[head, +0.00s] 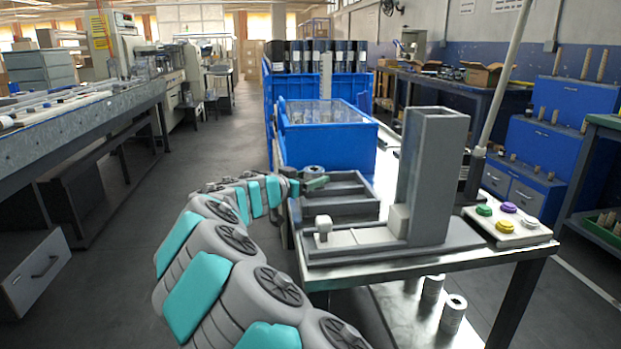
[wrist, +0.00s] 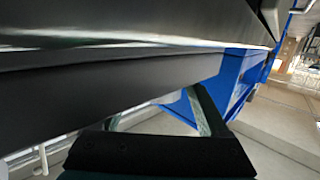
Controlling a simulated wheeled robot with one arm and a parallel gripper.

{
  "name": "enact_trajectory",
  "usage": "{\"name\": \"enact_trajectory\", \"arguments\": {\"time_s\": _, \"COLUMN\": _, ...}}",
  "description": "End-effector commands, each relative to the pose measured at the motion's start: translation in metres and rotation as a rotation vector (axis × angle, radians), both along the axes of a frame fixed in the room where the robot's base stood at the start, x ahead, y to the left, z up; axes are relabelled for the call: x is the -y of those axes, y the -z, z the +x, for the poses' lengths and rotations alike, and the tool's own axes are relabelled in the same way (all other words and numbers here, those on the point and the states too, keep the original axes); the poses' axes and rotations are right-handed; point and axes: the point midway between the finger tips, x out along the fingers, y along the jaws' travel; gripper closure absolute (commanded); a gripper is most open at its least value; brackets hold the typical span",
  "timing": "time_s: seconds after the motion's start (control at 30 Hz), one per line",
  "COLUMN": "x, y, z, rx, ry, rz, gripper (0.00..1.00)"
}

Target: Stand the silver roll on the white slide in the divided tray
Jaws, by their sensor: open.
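A blue bin (head: 325,142) with a clear lid stands behind the tray. A button panel (head: 507,224) is at the right. Two silver rolls (head: 432,288) (head: 453,314) stand on the lower shelf. In the wrist view, a dark edge (wrist: 110,92) runs close across the picture.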

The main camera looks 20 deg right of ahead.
Motion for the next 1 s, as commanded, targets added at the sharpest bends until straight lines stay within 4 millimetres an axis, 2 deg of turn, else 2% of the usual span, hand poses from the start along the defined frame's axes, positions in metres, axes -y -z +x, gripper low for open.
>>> {"name": "enact_trajectory", "arguments": {"time_s": 0.4, "x": -0.070, "y": -0.011, "z": -0.037, "rx": 0.001, "ry": -0.004, "rz": -0.003, "gripper": 0.21}}
{"name": "enact_trajectory", "arguments": {"time_s": 0.6, "x": -0.095, "y": -0.017, "z": -0.051, "rx": 0.003, "ry": -0.004, "rz": -0.001, "gripper": 0.21}}
{"name": "enact_trajectory", "arguments": {"time_s": 0.8, "x": -0.104, "y": -0.018, "z": -0.057, "rx": 0.000, "ry": -0.002, "rz": 0.000, "gripper": 0.21}}
{"name": "enact_trajectory", "arguments": {"time_s": 1.0, "x": -0.104, "y": -0.018, "z": -0.057, "rx": 0.000, "ry": -0.001, "rz": 0.000, "gripper": 0.21}}
